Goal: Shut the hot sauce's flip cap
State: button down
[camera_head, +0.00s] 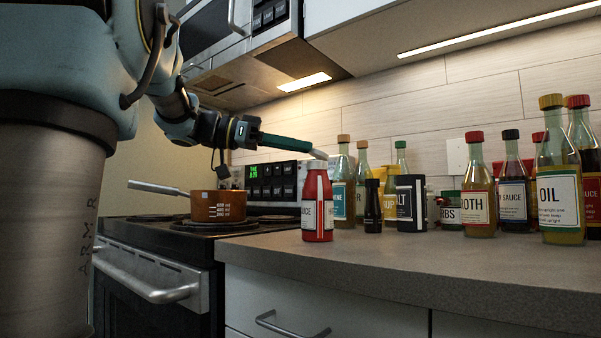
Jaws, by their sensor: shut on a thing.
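The hot sauce (317,212) is a red bottle with a white label, upright near the counter's left end. Its pale cap (318,166) is at the top. My gripper (257,133), up and left of the bottle, is shut on a long green tool (285,143). The tool slants down to the right. A pale grey piece shows at its far end, just above the cap. I cannot tell whether that piece belongs to the tool or is the raised lid, or whether it touches the cap.
An orange pot (217,206) sits on the stove at left. Behind and right of the hot sauce are a small dark bottle (373,205), a dark canister (410,203) and several bottles, including the oil (560,185). The front counter (430,258) is clear.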

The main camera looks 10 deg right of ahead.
jog(key=shift+a+f+h+b, duration=0.2)
jog(key=shift+f+h+b, duration=0.85)
jog(key=shift+b, duration=1.65)
jog(key=shift+h+b, duration=0.25)
jog(key=shift+b, duration=0.95)
jog(key=shift+r, duration=0.15)
jog(key=c, duration=0.7)
grip_release()
jog(key=shift+a, duration=0.15)
jog(key=a, duration=0.3)
jog(key=w+a+f+p, duration=0.1)
jog(key=a, duration=0.6)
jog(key=shift+w+a+f, duration=0.15)
jog(key=shift+a+f, duration=0.05)
jog(key=shift+a, duration=0.05)
